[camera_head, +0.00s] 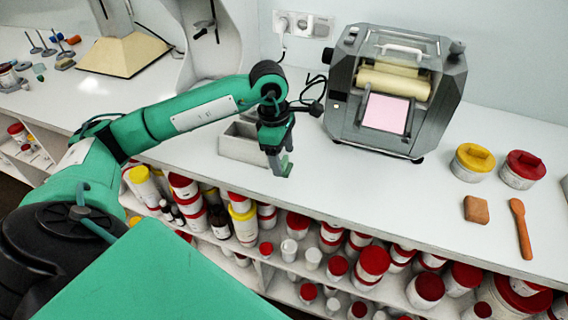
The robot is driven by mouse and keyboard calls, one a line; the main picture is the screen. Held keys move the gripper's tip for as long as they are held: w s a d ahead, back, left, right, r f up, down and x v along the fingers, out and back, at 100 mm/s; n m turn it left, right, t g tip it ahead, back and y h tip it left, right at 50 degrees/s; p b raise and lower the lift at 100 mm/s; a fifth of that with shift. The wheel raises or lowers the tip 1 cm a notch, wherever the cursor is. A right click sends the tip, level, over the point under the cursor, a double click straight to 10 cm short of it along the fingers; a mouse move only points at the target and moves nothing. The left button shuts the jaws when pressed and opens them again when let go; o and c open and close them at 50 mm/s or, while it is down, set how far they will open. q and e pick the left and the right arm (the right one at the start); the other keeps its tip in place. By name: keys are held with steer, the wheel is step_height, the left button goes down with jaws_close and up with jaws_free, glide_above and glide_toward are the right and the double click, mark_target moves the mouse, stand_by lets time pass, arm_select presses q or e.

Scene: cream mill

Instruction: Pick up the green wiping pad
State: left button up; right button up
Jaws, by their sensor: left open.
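My left gripper (279,170) points down at the white counter, right beside a grey open-topped box. Its jaws are open. A small grey-green piece (287,165), which looks like the green wiping pad, shows at the fingertips. The fingers partly hide it, and I cannot tell whether it is between them or just behind them. My right gripper is not in view.
The grey box (241,144) stands left of the gripper. A roller mill (392,92) stands at the back. Yellow-lidded (473,161) and red-lidded (522,169) tubs, a brown block (476,209) and a wooden spoon (521,228) are at right. The counter between is clear.

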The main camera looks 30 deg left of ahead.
mark_target(284, 159)
arm_select(q)
steer(key=shift+d+f, duration=0.2)
steer(key=shift+f, duration=1)
steer(key=c, duration=1)
steer(key=shift+c, duration=0.3)
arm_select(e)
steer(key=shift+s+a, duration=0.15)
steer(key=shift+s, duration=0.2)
arm_select(q)
steer(key=shift+r, duration=0.15)
steer(key=shift+w+r, duration=0.1)
steer(key=shift+r, duration=0.45)
step_height(284, 159, up, 19)
steer(key=b, duration=0.1)
steer(key=shift+f, duration=0.15)
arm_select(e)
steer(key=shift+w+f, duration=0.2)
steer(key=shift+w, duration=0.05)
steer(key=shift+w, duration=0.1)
